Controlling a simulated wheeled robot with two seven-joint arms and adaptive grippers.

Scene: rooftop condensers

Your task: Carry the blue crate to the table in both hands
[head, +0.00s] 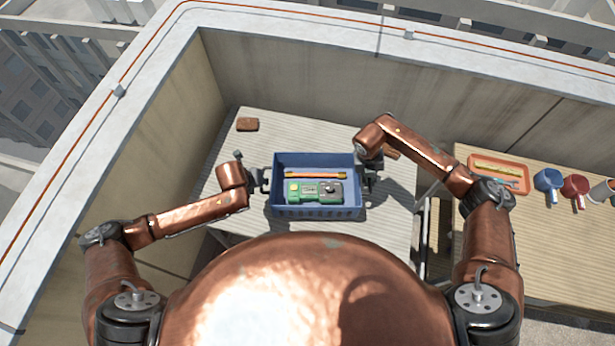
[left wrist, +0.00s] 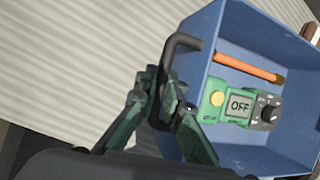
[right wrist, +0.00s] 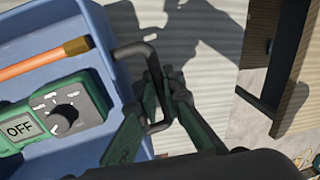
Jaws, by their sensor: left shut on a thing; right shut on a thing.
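The blue crate (head: 318,212) is over the slatted table (head: 225,150), between my two grippers. I cannot tell whether it rests on the boards or hangs just above them. Inside it lie an orange stick (head: 315,174) and a green device (head: 314,192) with a dial and a display reading OFF. My left gripper (head: 264,181) is shut on the crate's dark left handle (left wrist: 172,70). My right gripper (head: 371,178) is shut on the right handle (right wrist: 140,50). The crate looks about level.
A brown block (head: 247,124) lies at the table's back left; another brown piece shows by my right wrist. A parapet (head: 290,70) stands behind.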

